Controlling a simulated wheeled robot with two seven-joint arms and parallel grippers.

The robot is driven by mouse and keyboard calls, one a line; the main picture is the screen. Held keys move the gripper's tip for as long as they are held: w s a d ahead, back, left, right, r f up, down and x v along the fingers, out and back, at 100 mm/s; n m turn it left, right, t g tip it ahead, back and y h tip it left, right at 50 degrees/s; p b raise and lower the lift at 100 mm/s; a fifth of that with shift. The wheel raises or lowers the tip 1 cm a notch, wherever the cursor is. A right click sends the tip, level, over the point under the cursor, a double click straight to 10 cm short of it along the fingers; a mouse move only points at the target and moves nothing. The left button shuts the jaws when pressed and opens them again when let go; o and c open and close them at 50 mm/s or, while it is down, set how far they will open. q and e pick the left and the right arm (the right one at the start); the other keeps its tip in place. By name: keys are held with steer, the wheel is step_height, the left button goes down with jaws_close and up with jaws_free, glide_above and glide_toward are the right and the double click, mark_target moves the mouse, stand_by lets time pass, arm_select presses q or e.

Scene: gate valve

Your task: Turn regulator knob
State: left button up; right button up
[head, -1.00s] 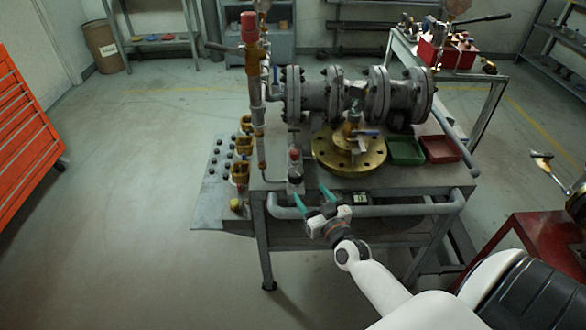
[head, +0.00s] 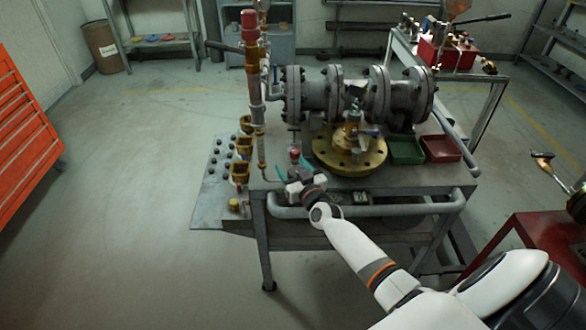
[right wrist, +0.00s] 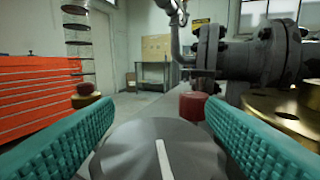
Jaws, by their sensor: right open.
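A grey round knob with a white line on its face (right wrist: 160,150) fills the lower middle of the right wrist view. My right gripper (head: 294,168) is at the near left corner of the workbench. Its teal fingers are open, one on each side of the grey knob, and they also show in the right wrist view (right wrist: 155,108). I cannot tell whether they touch the knob. A red cap (right wrist: 193,105) stands just beyond the knob; in the head view this red cap (head: 294,154) shows between the fingertips. In the head view my gripper hides the grey knob. My left gripper is not in view.
The workbench (head: 400,180) carries a large grey flanged valve body (head: 320,95), a brass flange (head: 350,160), and green (head: 405,150) and red (head: 440,148) trays. A vertical pipe (head: 255,95) with a red top stands left of my gripper. The floor to the left is clear.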

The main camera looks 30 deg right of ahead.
steer(key=c, duration=1)
steer(key=m+h+p, duration=0.1)
steer(key=p, duration=0.1)
steer(key=m+h+p, duration=0.1)
steer(key=h+p, duration=0.1)
steer(key=shift+d+r+g+p, duration=0.1)
steer(key=shift+r+g+p, duration=0.2)
steer(key=shift+r, duration=0.1)
steer(key=shift+d+m+h, duration=0.1)
steer(key=shift+m+h, duration=0.2)
steer(key=shift+h, duration=0.2)
steer(key=shift+f+m+g+h+p, duration=0.3)
steer(key=shift+h+p, duration=0.1)
steer(key=shift+p, duration=0.05)
steer(key=shift+s, duration=0.1)
steer(key=o, duration=1)
steer(key=shift+f, duration=0.1)
